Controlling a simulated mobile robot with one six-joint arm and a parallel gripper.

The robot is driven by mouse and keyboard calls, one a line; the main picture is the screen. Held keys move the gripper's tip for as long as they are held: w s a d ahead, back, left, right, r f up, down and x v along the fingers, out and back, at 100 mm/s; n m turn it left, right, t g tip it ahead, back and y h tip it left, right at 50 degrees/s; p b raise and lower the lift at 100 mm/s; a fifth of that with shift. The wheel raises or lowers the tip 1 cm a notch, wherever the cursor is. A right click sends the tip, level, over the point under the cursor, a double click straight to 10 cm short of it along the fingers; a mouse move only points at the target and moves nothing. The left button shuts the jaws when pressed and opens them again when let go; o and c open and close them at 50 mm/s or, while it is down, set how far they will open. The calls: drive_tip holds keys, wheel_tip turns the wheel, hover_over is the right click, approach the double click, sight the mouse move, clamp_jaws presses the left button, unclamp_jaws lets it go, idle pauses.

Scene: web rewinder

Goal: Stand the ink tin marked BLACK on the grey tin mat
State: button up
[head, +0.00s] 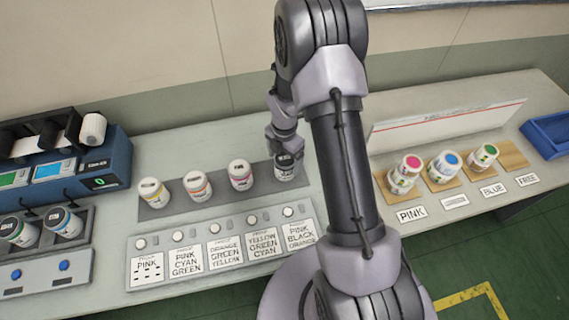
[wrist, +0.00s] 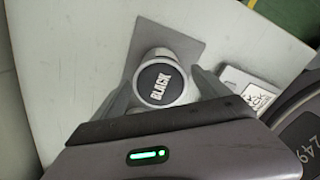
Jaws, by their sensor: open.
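The ink tin marked BLACK (wrist: 160,84) has a dark lid with white lettering and a white rim. It appears upright at the right end of the grey tin mat (wrist: 172,42). In the head view the tin (head: 286,170) is partly covered by my gripper (head: 284,150), and the grey mat (head: 218,205) runs left from it. My gripper is open above the tin, with one finger on each side of it in the wrist view (wrist: 163,80). I cannot tell whether the fingers touch the tin.
Proof cards (head: 221,244) with white buttons lie in front. A blue machine (head: 105,165) is at left. Several tins on wooden pads (head: 512,153) and a blue tray (head: 547,135) are at right.

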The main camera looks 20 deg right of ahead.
wheel_tip(320, 180, up, 8)
drive_tip(key=shift+f+p, duration=0.2)
drive_tip(key=shift+p, duration=0.6)
drive_tip(key=s+a+r+m+t, duration=0.1)
drive_tip(key=s+a+r+m, duration=0.2)
drive_tip(key=r+m, duration=0.45)
drive_tip(key=s+a+r+m+t, duration=0.2)
drive_tip(key=s+a+r+m, duration=0.15)
drive_tip(key=r, duration=0.75)
drive_tip(key=s+a+r+m+t+y, duration=0.1)
drive_tip(key=s+a+r+m, duration=0.2)
drive_tip(key=s+m, duration=0.4)
drive_tip(key=s+a+r+m+t+y, duration=0.1)
drive_tip(key=s+a+r+m, duration=0.2)
drive_tip(key=s+r+m, duration=0.3)
drive_tip(key=s+m, duration=0.1)
drive_tip(key=m, duration=0.1)
drive_tip(key=shift+s+a+r+m+t, duration=0.2)
drive_tip(key=shift+s+a+m+t, duration=0.2)
